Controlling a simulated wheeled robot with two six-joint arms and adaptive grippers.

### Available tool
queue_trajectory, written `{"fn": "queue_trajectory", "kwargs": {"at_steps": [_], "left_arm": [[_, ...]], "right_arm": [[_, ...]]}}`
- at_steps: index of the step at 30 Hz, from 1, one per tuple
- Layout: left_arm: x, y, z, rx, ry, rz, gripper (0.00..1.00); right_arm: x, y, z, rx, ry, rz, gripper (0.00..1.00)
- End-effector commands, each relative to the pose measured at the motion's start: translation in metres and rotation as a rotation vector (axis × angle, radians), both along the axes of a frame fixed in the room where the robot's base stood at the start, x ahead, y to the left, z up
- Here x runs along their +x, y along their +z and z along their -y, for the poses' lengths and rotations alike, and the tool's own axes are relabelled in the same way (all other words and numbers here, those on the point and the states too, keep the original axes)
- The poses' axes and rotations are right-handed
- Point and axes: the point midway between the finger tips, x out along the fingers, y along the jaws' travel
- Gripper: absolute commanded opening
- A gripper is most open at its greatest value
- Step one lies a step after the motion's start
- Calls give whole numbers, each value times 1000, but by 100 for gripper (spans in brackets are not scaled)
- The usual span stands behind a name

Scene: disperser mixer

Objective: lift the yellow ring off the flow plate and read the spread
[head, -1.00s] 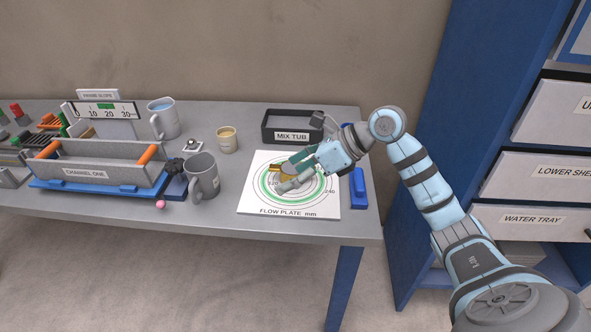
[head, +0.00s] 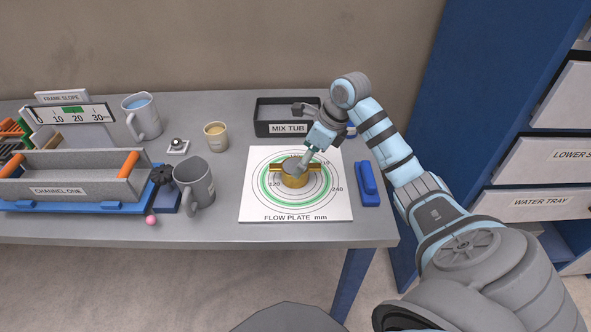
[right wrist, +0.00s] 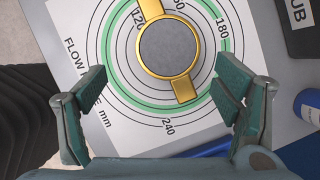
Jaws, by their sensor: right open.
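The yellow ring (head: 294,177) stands upright near the middle of the white flow plate (head: 335,208), inside the green printed band. In the right wrist view the ring (right wrist: 147,64) has two flat tabs on opposite sides, and its inside is filled with grey material. The flow plate (right wrist: 75,22) shows printed circles and numbers there. My right gripper (head: 307,160) is above and just behind the ring in the head view. In the right wrist view its fingers (right wrist: 158,92) are wide apart, with nothing between them at the tips. My left gripper is not in view.
The mix tub (head: 286,128) stands behind the plate. A blue block-like tool (head: 369,188) lies right of it. A grey mug (head: 196,184) and a tan cup (head: 216,136) stand left. The channel one trough (head: 75,185) is farther left, a blue shelf (head: 540,160) at right.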

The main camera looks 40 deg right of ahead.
Motion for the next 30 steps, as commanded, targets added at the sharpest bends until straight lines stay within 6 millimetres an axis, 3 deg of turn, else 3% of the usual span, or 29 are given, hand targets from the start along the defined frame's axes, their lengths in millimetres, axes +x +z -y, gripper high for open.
{"fn": "queue_trajectory", "kwargs": {"at_steps": [9,17,28,30], "left_arm": [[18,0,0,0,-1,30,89],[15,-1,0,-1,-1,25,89],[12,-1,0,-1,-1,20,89],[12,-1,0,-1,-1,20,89]], "right_arm": [[25,-47,-9,3,3,-1,83],[27,-51,-10,0,4,2,81],[27,-50,-10,1,5,2,22],[28,-50,-10,1,5,3,20]]}}
